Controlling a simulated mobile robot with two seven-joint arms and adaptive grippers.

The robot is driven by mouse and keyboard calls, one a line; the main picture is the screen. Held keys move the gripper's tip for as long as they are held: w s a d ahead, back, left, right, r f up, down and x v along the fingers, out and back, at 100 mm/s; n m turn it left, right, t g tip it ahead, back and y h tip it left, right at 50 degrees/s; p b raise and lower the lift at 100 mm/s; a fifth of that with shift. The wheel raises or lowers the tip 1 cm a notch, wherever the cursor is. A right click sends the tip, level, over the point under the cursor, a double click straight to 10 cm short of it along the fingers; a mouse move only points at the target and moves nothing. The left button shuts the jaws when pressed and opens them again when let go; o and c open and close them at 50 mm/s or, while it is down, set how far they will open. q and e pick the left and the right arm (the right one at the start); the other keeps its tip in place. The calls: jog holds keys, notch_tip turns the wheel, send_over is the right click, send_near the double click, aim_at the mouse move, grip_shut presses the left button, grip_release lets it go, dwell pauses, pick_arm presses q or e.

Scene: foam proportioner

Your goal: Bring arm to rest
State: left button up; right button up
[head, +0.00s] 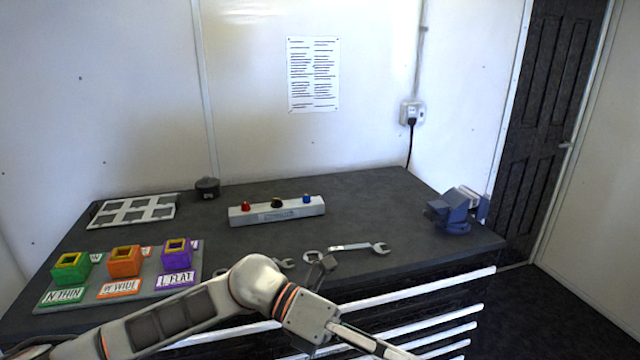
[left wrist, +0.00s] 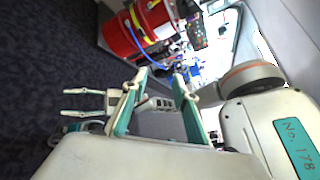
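One of my arms (head: 258,285) comes in from the lower left of the head view. It bends in front of the bench's near edge and runs out at the bottom right, so its gripper is outside that view. In the left wrist view my left gripper (left wrist: 160,76) has its two teal-and-white fingers spread, with nothing seen held between them. My right gripper (left wrist: 64,102) shows at the left of the same view, above dark floor. Its two fingers are apart and the gap is empty.
The dark bench (head: 370,205) carries a grey bar with three coloured knobs (head: 277,210), a wrench (head: 358,247), a blue vise (head: 457,212), a white grid tray (head: 135,211) and a labelled board with coloured sockets (head: 125,260). Red drums (left wrist: 135,28) stand beyond my left gripper.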

pick_arm(q)
jog(key=w+a+r+n+t+h, duration=0.1)
jog(key=w+r+n+t+h, duration=0.15)
jog(key=n+t+h, duration=0.35)
jog(key=w+r+n+t+h, duration=0.1)
jog(key=w+n+t+h, duration=0.2)
jog(key=n, duration=0.5)
jog(key=w+a+f+n+t+y, duration=0.6)
jog(key=a+f+n+t+y, duration=0.45)
jog(key=n, duration=0.65)
jog(key=s+a+f+n+t+y, duration=0.25)
jog(key=a+f+n+y, duration=0.5)
jog(key=f, duration=0.75)
jog(key=s+a+f+n+g+y, duration=0.2)
jog(key=s+a+f+n+g, duration=0.2)
jog(key=s+a+f, duration=0.8)
notch_tip(320, 180, down, 3)
jog(key=shift+s+a+r+n+g+y, duration=0.2)
jog(key=shift+s+a+n+g+y, duration=0.15)
jog(key=shift+s+n, duration=0.45)
